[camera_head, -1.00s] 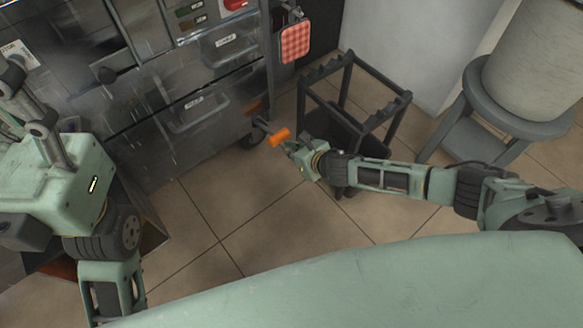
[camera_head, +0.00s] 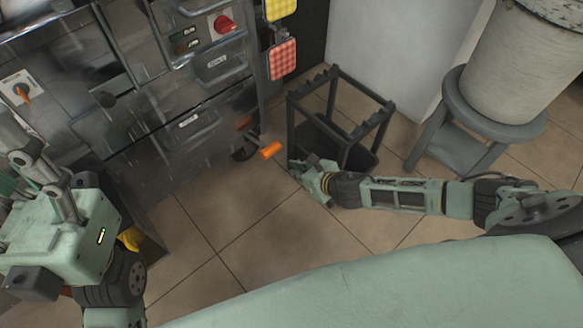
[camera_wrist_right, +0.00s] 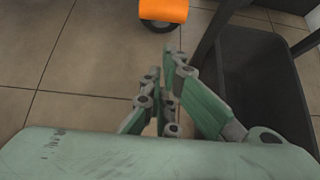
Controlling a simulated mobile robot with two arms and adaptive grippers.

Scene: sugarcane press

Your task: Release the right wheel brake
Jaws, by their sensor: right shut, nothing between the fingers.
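The right wheel brake shows as an orange lever (camera_head: 271,150) at the lower right corner of the steel press cabinet (camera_head: 185,135), beside a dark caster wheel (camera_head: 243,154). In the right wrist view the orange lever (camera_wrist_right: 163,10) is at the top edge, with part of the wheel (camera_wrist_right: 160,26) below it. My right gripper (camera_head: 300,166) is shut and empty, to the right of the lever with a gap between them. Its fingers (camera_wrist_right: 174,62) point towards the lever in the wrist view. My left gripper (camera_head: 22,145) is at the left edge; its finger opening is unclear.
A dark open-frame rack (camera_head: 338,80) stands just behind my right gripper. A grey stool (camera_head: 490,122) with a pale cylindrical container (camera_head: 520,60) is at the right. Red and yellow cloths hang on the cabinet's side. The tiled floor (camera_head: 270,225) in front is clear.

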